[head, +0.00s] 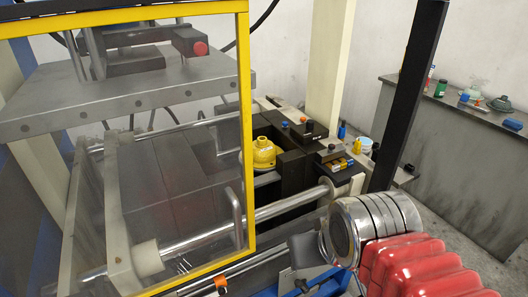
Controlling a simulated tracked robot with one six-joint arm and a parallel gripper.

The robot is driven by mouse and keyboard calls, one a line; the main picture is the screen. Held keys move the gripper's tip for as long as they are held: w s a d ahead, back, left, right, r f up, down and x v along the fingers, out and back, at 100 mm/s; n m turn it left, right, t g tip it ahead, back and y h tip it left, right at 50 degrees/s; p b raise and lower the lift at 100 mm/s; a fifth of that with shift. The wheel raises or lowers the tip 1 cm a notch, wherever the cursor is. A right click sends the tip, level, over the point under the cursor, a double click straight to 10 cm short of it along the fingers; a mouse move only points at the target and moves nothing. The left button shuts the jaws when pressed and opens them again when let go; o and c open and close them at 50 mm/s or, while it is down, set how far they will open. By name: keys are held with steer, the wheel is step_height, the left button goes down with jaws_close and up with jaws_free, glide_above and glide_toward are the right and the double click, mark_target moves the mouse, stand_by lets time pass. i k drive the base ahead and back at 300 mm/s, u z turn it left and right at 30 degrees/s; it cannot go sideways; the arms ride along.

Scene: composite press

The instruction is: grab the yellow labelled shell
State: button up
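A yellow rounded shell (264,153) with a narrower top and a wider lower rim stands upright at the black blocks of the press, near the middle of the head view. It is just right of the yellow door frame. A small pale patch shows on its side, too small to read as a label. No gripper fingers can be made out. Nothing is seen touching the shell from above.
A yellow-framed clear door (249,120) covers the left half. A steel rod (280,207) crosses in front of the shell. Silver rings and red ribbed forms fill the lower right. A dark upright post (410,90) stands right. A grey bench (450,140) holds small items behind.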

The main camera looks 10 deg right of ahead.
mark_target(265, 152)
steer(key=u, duration=1.1)
steer(key=k, duration=0.7)
steer(key=u, duration=0.1)
